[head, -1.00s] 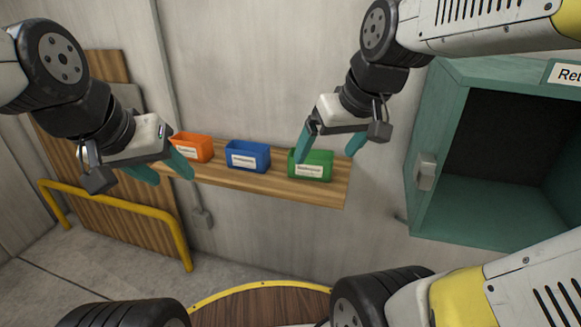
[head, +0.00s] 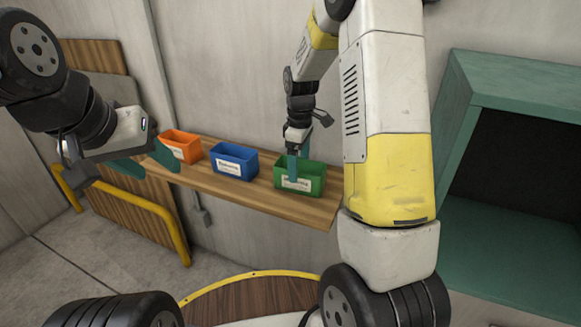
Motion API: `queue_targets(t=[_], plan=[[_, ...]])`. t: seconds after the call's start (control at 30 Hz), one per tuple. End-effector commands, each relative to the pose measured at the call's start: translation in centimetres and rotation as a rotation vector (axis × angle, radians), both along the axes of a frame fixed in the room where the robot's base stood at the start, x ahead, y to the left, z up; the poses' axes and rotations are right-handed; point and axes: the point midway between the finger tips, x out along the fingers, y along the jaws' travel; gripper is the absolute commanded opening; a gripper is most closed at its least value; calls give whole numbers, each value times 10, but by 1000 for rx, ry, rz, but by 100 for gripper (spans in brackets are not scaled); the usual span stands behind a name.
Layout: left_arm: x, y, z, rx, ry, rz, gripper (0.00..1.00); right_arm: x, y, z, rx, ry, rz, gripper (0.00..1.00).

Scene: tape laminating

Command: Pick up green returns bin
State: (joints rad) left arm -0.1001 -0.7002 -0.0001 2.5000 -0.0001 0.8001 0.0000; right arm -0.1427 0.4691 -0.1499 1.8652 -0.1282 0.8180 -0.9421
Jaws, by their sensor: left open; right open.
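The green bin (head: 314,178) with a white label stands upright at the right part of the wooden shelf. My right gripper (head: 298,168) is open and points down at the green bin's left part. One teal finger shows in front of the bin's front wall and partly covers the label; the other is largely hidden, so I cannot tell whether a wall lies between them or whether they touch it. My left gripper (head: 148,168) is open and empty, left of the orange bin in the picture.
A blue bin (head: 234,160) and an orange bin (head: 182,147) stand left of the green bin on the shelf (head: 250,199). A teal open cabinet (head: 470,90) is at the right, partly behind my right arm. A yellow rail (head: 150,208) stands at the lower left.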

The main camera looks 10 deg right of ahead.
Motion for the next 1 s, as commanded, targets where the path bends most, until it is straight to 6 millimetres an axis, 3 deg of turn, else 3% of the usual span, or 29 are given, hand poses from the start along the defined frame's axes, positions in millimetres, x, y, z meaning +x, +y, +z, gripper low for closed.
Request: queue_targets(t=[0.4,0.7,1.0], plan=[[0,0,0,0,0,0,49,1,-3,-55,0,2,-2,91],[0,0,0,0,0,0,49,1,-3,-60,1,-1,-2,91],[0,0,0,0,0,0,49,1,-3,-60,1,-1,-3,34]])
